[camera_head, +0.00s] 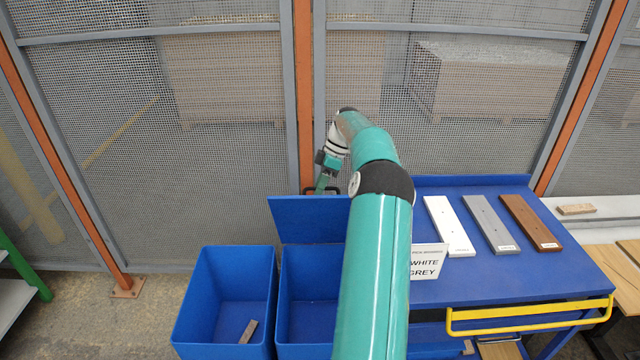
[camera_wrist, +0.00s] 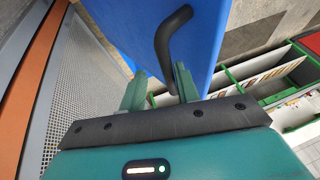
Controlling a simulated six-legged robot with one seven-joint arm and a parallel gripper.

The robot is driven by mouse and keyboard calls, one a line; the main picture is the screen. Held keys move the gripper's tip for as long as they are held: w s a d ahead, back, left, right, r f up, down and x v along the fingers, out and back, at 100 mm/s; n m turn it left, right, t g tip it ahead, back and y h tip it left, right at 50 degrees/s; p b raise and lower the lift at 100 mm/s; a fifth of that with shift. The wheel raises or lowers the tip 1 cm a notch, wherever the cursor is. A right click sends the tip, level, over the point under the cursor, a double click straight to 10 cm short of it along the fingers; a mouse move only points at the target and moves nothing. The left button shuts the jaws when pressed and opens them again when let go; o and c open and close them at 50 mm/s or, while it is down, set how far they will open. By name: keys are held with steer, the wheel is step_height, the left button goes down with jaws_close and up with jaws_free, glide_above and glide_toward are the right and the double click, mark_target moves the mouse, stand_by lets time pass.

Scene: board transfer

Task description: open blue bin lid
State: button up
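A blue bin (camera_head: 308,285) stands left of the table, and its inside shows. Its blue lid (camera_head: 300,219) stands raised at the bin's back edge. In the wrist view the lid (camera_wrist: 130,32) fills the top middle, with a black curved handle (camera_wrist: 166,45) on it. My gripper (camera_head: 325,180) is at the lid's top edge, by the handle. In the wrist view my gripper (camera_wrist: 160,85) has its two green fingers apart. The handle's lower end lies between them, close to the right finger. I cannot tell whether they touch.
Another open blue bin (camera_head: 202,310) stands to the left with a brown block (camera_head: 248,331) in it. The blue table (camera_head: 465,285) at right bears white, grey and brown boards and a WHITE/GREY sign (camera_head: 427,262). A mesh fence (camera_head: 225,150) stands close behind.

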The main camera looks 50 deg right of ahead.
steer(key=shift+r, duration=0.25)
steer(key=shift+a, duration=0.1)
steer(key=shift+r, duration=0.15)
steer(key=v, duration=0.7)
steer(key=shift+r, duration=0.1)
stand_by(0.5)
